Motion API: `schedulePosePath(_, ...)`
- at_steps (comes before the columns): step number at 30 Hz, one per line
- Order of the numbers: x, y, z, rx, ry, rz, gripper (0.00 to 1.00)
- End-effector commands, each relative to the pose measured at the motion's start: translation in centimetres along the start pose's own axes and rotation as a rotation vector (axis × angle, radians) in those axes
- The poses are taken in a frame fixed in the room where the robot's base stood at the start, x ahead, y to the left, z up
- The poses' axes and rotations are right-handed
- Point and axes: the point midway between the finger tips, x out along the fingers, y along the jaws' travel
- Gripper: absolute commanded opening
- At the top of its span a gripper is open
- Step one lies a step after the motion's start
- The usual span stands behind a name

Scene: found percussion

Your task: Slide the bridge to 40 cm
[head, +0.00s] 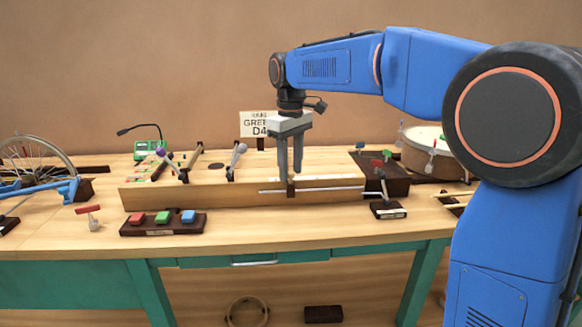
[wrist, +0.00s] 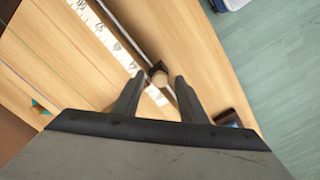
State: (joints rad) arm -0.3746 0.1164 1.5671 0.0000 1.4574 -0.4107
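The bridge (head: 291,188) shows in the head view as a small dark piece on a thin metal rail (head: 335,189) along the front of the long wooden board. In the wrist view the bridge has a round wooden knob (wrist: 160,78). My gripper (head: 290,177) points down over it, and in the wrist view its fingertips (wrist: 160,82) stand apart, one on each side of the knob. I see gaps beside the knob, so the gripper looks open. A white scale strip (wrist: 108,33) runs alongside the rail; its numbers are too small to read surely.
A sign (head: 259,124) stands behind the board. A block with red, green and blue buttons (head: 162,222) sits in front. A drum (head: 428,150) and a dark box (head: 380,168) are at the right, a bicycle wheel (head: 35,160) at the left. The rail left of the bridge looks clear.

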Motion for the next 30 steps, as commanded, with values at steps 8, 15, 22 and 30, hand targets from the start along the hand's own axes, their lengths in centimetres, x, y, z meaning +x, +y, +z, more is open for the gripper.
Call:
schedulePosePath(8, -0.3, 0.0, 0.0, 0.000, 0.000, 0.000, 0.38)
schedulePosePath(15, -3.7, 0.0, -0.1, 0.000, 0.002, 0.001, 0.38)
schedulePosePath(22, -8.3, 0.0, -0.1, 0.000, 0.002, 0.001, 0.38)
schedulePosePath(30, -13.6, 0.0, -0.1, 0.000, 0.002, 0.001, 0.38)
